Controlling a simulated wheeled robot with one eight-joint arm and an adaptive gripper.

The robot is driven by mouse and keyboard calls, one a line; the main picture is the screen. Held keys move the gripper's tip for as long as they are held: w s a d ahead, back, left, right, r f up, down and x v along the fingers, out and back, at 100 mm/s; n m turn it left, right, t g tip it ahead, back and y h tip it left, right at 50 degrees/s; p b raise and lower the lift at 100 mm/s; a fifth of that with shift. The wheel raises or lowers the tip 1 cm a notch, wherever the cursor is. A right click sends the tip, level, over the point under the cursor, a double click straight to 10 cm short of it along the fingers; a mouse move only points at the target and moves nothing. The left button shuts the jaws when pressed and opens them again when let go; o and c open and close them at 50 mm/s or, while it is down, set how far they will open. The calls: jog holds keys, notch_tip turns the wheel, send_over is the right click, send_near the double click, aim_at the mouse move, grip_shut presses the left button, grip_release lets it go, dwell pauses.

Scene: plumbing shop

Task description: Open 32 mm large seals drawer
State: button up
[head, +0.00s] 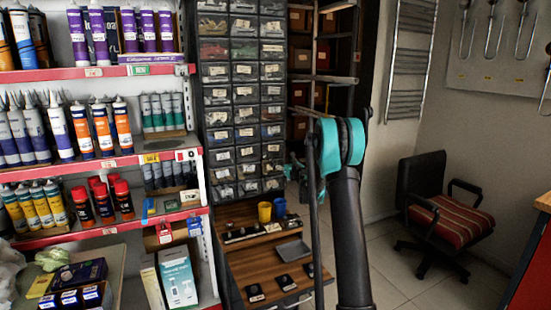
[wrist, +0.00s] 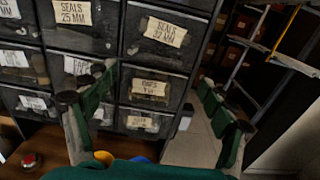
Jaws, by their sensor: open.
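The drawer labelled "SEALS 32 MM" (wrist: 150,52) is at the upper middle of the wrist view. Its dark translucent front looks flush with its neighbours, so it appears closed. It is in the right-hand column of the dark drawer cabinet, which stands centre-left in the head view (head: 205,112). I cannot pick out its label in the head view. My gripper (wrist: 157,84) is open and empty, its two dark green fingers spread wide in front of and below this drawer. The left finger overlaps the drawers to its lower left in the picture; the right finger is beyond the cabinet's right edge.
A "SEALS 25 MM" drawer (wrist: 72,38) is to the left, with smaller drawers below. A wooden worktop (head: 225,215) holds yellow and blue cups. A shelf of cartridges (head: 100,160) stands left. A chair (head: 445,215) is right, with open floor before it.

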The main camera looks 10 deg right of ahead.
aim_at(275, 156)
jog(key=x, duration=0.7)
jog(key=shift+w+a, duration=0.1)
jog(key=shift+w, duration=0.1)
